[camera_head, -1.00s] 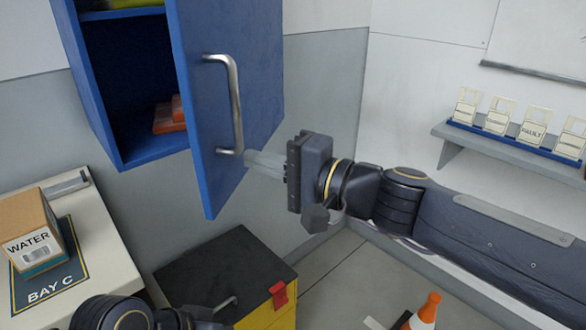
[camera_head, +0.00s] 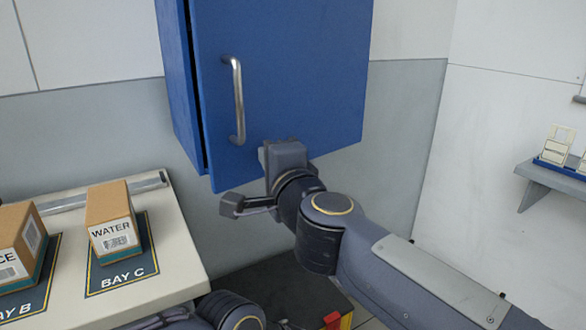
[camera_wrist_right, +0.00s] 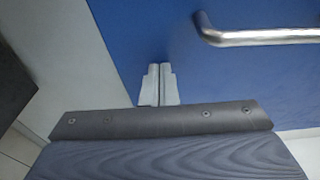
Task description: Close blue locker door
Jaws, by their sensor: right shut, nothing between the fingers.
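The blue locker (camera_head: 177,85) hangs on the wall, and its blue door (camera_head: 300,80) stands nearly flush with the body, with a narrow dark gap along its left edge. A silver bar handle (camera_head: 238,100) is on the door's left side. My right gripper (camera_wrist_right: 157,84) is shut and empty, its fingertips at the lower part of the door, below the handle; whether they touch it I cannot tell. The handle also shows in the right wrist view (camera_wrist_right: 260,37). In the head view the right fingers are hidden behind the wrist. My left gripper cannot be made out; only part of my left arm shows at the bottom.
A pale counter (camera_head: 180,245) at the left holds a WATER box (camera_head: 112,222) on the BAY C mat and another box (camera_head: 22,245) by it. A dark-topped cabinet (camera_head: 265,285) stands below the locker. A shelf with cards (camera_head: 553,184) is on the right wall.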

